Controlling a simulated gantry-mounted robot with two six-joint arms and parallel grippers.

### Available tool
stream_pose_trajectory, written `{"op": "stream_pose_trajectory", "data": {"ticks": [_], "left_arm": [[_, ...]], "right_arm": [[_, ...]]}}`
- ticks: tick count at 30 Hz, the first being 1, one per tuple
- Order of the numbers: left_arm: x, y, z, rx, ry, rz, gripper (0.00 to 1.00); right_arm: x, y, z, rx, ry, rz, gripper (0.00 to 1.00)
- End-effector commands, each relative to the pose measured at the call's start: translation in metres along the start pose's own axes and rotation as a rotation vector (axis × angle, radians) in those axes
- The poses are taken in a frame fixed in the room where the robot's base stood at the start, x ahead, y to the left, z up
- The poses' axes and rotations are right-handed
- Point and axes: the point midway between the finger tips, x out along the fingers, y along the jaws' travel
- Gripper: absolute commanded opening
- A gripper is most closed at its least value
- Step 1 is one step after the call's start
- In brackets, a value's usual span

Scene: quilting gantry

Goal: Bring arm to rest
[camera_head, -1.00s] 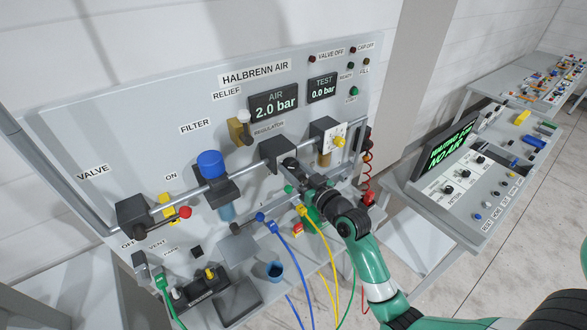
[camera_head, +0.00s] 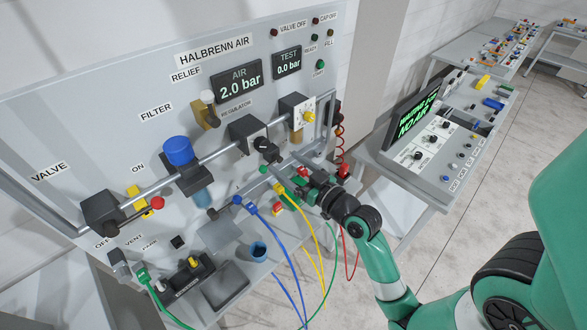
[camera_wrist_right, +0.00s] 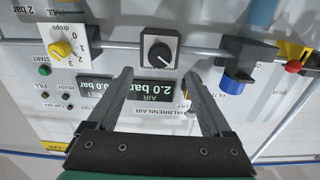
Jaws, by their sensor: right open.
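My right gripper (camera_head: 281,160) is open and empty in front of the air panel (camera_head: 110,115). Its two long grey fingers point at the regulator's black knob (camera_head: 262,144), with a gap between the tips and the knob. In the right wrist view the open fingers (camera_wrist_right: 160,75) stand wide apart, and the knob (camera_wrist_right: 159,50) shows beyond them, between the tip lines. My left gripper is not in view.
The pipe carries the black valve block (camera_head: 103,213), blue-topped filter (camera_head: 178,151) and a yellow-knobbed dial (camera_head: 309,117). The AIR display (camera_head: 236,87) reads 2.0 bar. Blue and yellow hoses (camera_head: 307,226) hang below the gripper. A console bench (camera_head: 400,180) stands at right; floor shows beyond.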

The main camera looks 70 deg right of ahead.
Motion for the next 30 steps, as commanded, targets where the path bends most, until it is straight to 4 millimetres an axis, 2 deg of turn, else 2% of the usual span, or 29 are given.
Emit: {"op": "stream_pose_trajectory", "data": {"ticks": [3, 6, 23, 26, 29, 30], "left_arm": [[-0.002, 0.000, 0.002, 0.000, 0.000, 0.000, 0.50], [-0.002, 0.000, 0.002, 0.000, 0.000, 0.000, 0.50], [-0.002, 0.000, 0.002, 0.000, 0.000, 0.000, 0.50], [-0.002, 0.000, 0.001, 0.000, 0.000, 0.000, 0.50], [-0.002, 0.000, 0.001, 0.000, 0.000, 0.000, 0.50], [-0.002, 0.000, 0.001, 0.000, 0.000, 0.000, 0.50]], "right_arm": [[-0.016, 0.001, 0.001, 0.001, 0.000, 0.002, 0.84], [-0.022, 0.000, 0.000, 0.000, 0.000, 0.001, 0.84], [-0.022, -0.001, 0.000, 0.000, 0.000, -0.002, 0.84], [-0.018, -0.016, -0.005, -0.003, 0.011, -0.040, 0.84], [-0.004, -0.053, -0.036, -0.018, 0.083, -0.131, 0.84], [0.002, -0.072, -0.056, -0.026, 0.129, -0.178, 0.84]]}}
